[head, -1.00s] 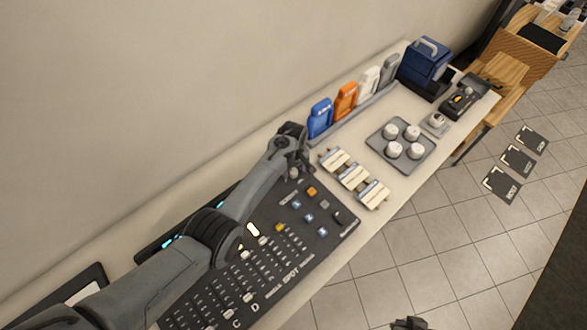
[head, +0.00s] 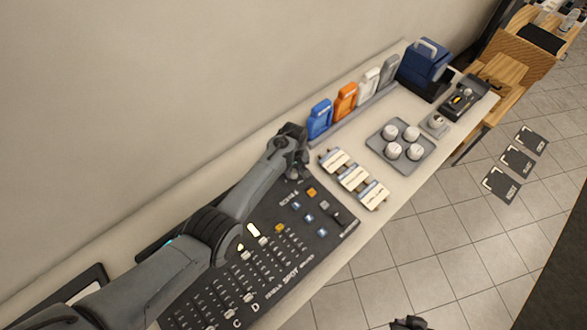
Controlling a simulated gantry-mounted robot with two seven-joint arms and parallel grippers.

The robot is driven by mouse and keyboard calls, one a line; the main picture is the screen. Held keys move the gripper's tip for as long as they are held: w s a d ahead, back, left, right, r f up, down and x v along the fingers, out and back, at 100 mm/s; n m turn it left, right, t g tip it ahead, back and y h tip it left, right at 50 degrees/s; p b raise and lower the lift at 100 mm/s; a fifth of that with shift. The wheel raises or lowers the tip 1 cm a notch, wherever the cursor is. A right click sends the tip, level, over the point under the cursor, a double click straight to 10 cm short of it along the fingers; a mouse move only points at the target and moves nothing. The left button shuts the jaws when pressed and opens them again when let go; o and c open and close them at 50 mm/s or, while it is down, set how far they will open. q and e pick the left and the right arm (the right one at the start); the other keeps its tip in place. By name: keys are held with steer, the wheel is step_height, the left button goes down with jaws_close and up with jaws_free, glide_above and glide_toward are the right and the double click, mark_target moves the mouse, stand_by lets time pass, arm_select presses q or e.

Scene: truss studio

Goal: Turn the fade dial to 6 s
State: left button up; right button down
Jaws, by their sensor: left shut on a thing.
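The dark lighting console (head: 318,240) lies on the long bench, with rows of faders and several coloured buttons. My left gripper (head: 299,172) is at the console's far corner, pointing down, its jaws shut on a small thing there. That thing is mostly hidden by the fingers; by its place it is the fade dial. Its pointer and scale marks cannot be read. A dark part of my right gripper (head: 408,323) shows at the bottom edge, away from the bench; its jaws cannot be made out.
Right of the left gripper are three white-and-blue blocks (head: 353,178) and a grey tray (head: 425,165) with white round pieces. Behind stand blue (head: 320,119), orange (head: 346,101), white and grey packs in a rack. A blue case (head: 427,62) stands farther along. The wall is close behind.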

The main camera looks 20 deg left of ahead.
arm_select(q)
steer(key=m+p, duration=0.1)
steer(key=m, duration=1.5)
steer(key=shift+f+b, duration=0.1)
steer(key=shift+b, duration=0.25)
steer(key=m+b, duration=0.1)
steer(key=m, duration=0.4)
steer(key=shift+m, duration=0.4)
steer(key=o, duration=1)
steer(key=shift+o, duration=0.2)
